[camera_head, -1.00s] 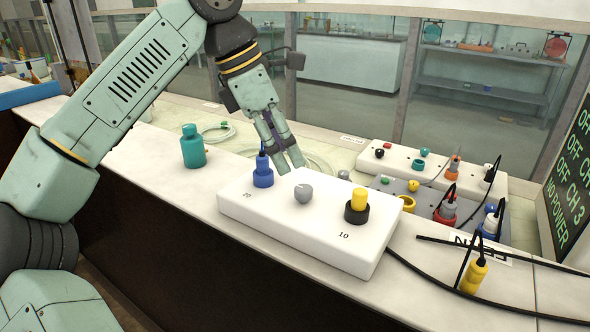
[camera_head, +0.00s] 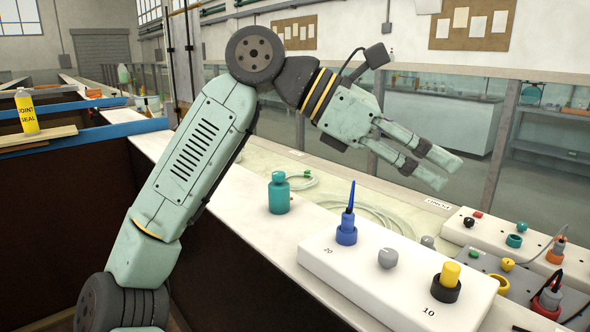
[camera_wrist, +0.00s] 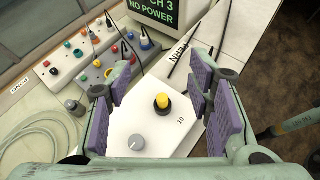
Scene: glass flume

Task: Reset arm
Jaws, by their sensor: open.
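My gripper (camera_head: 436,166) is raised above the bench, to the right of my arm's elbow in the head view. Its fingers are spread apart with nothing between them. In the wrist view, the purple-padded fingers of my gripper (camera_wrist: 166,108) frame a white box (camera_wrist: 126,120) below. In the head view the white box (camera_head: 352,281) carries a blue connector (camera_head: 346,235) with a thin blue tip pointing up, a grey knob (camera_head: 388,258) and a yellow plug in a black socket (camera_head: 448,281). The gripper is clear of all of them.
A teal bottle (camera_head: 279,194) stands on the bench left of the box. Clear hoses (camera_head: 372,215) lie behind it. Another white panel (camera_head: 483,235) and a grey panel with cables are at right. A yellow bottle (camera_head: 27,113) stands far left. Open air surrounds the gripper.

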